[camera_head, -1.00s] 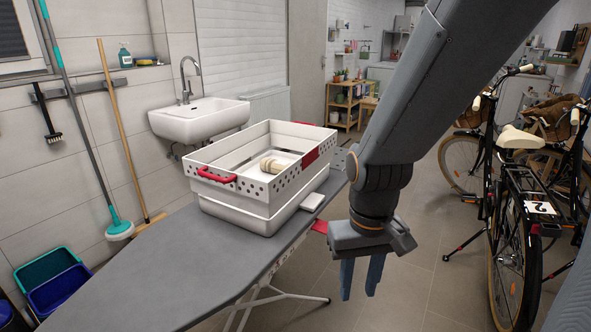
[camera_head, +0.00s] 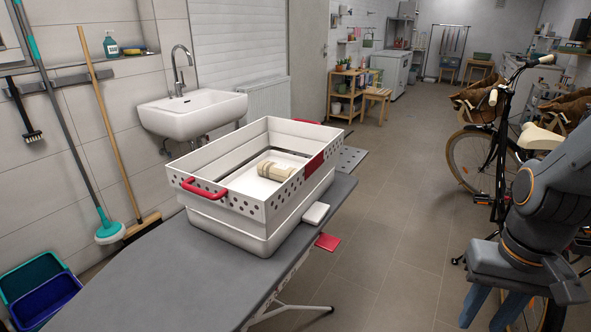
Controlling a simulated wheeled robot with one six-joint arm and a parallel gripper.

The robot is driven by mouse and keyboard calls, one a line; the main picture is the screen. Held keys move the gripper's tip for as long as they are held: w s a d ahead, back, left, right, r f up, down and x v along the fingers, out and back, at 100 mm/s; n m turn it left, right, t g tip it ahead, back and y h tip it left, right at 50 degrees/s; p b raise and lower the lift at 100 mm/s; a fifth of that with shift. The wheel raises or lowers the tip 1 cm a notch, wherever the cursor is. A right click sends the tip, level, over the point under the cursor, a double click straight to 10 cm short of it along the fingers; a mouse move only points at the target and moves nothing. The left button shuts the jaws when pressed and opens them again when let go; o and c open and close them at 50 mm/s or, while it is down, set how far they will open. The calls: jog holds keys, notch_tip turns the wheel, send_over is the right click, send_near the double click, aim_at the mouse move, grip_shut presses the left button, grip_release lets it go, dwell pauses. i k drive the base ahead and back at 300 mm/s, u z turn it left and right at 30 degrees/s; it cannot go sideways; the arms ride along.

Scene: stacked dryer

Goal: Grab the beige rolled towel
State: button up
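The beige rolled towel (camera_head: 276,172) lies inside a white laundry basket (camera_head: 225,208) with red handles, towards its far right end. The basket's near walls hide part of the basket floor. The basket stands on a grey ironing board (camera_head: 165,282). My gripper (camera_head: 492,312) is at the lower right, well to the right of the basket and apart from it. Its two blue fingers point down with a gap between them and nothing seen in it. The fingertips reach the bottom edge of the view.
A small white block (camera_head: 316,213) lies on the board beside the basket. A sink (camera_head: 193,112) is on the wall behind. Bicycles (camera_head: 480,155) stand at the right, behind my arm. The tiled floor (camera_head: 395,215) between board and bicycles is clear.

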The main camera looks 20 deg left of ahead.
aim_at(279, 172)
jog(key=i, duration=0.85)
jog(key=u, duration=1.9)
